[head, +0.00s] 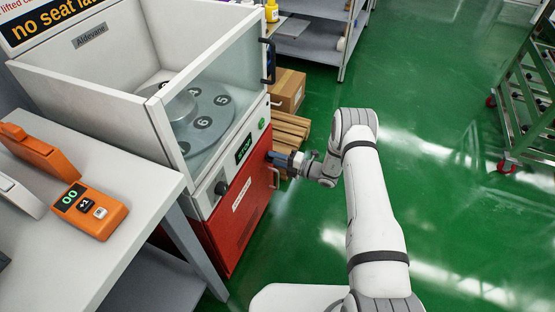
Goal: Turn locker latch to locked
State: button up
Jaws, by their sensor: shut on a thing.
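The locker is the red door (235,220) low on the front of the white machine, with a white label on it. My gripper (272,155) reaches in from the right to the door's upper right part, its blue-tipped fingers against the red front. It is shut on the locker latch, which is small and mostly hidden by the fingers. I cannot tell the latch's angle or whether it reads locked. A dark door handle (275,178) shows just below my gripper at the door's right edge.
Above the door are a green display (244,148), a dark knob (222,188) and a clear-walled chamber with a numbered turntable (215,118). A table (95,240) with an orange device (88,210) stands left. Pallets (290,130) and a carton (288,90) are behind my gripper.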

jog(key=shift+a+n+b, duration=0.15)
jog(key=shift+n+b, duration=3.95)
jog(key=shift+n, duration=4.7)
jog(key=shift+s, duration=0.1)
jog(key=o, duration=0.6)
jog(key=shift+n, duration=0.3)
jog(key=shift+o, duration=0.2)
jog(key=p+v, duration=0.1)
jog(key=v, duration=0.6)
jog(key=shift+d+p, duration=0.4)
